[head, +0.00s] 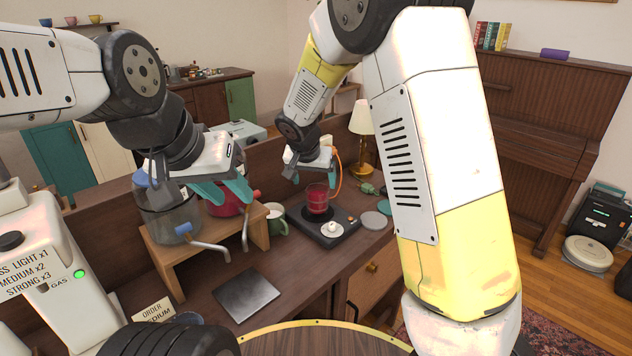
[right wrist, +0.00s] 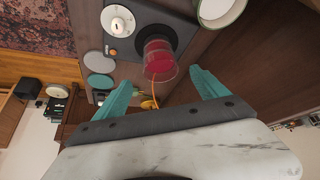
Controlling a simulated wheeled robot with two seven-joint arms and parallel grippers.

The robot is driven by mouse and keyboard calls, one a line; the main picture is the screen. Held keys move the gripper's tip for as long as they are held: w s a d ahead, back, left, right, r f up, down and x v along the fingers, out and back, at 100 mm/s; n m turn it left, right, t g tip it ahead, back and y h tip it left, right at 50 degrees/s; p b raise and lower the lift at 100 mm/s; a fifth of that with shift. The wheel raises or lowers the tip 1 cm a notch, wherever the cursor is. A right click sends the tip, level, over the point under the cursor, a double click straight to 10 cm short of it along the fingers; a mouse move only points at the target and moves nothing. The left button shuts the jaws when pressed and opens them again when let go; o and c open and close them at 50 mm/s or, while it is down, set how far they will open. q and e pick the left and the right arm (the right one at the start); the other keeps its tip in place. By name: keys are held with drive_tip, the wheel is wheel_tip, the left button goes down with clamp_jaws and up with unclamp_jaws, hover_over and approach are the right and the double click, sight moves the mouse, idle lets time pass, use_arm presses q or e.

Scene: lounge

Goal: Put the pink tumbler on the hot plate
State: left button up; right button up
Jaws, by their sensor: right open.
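The pink tumbler (head: 317,199) stands upright on the dark round plate of the hot plate (head: 327,229). In the right wrist view the tumbler (right wrist: 158,58) is on the hot plate (right wrist: 125,45), just beyond my fingertips. My right gripper (head: 308,172) is behind and above the tumbler. Its teal fingers (right wrist: 165,85) are spread wide with nothing between them.
A wooden stand (head: 165,263) holds a glass dispenser (head: 168,212) and a red container (head: 225,208). A green mug (head: 277,219) stands between the stand and the hot plate. Coasters (head: 373,220) lie right of the hot plate, near a lamp (head: 362,122). A dark slab (head: 246,293) lies in front.

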drive_tip(key=s+d+r+y, duration=0.2)
drive_tip(key=s+d+r, duration=1)
drive_tip(key=s, duration=0.2)
drive_tip(key=s+d+r+n, duration=0.1)
drive_tip(key=s, duration=0.6)
drive_tip(key=s+d+r+n+y, duration=0.1)
drive_tip(key=s+d+r+n, duration=0.1)
drive_tip(key=s, duration=0.6)
drive_tip(key=shift+s+d+y, duration=0.15)
drive_tip(key=shift+s+y, duration=0.1)
drive_tip(key=shift+y, duration=0.05)
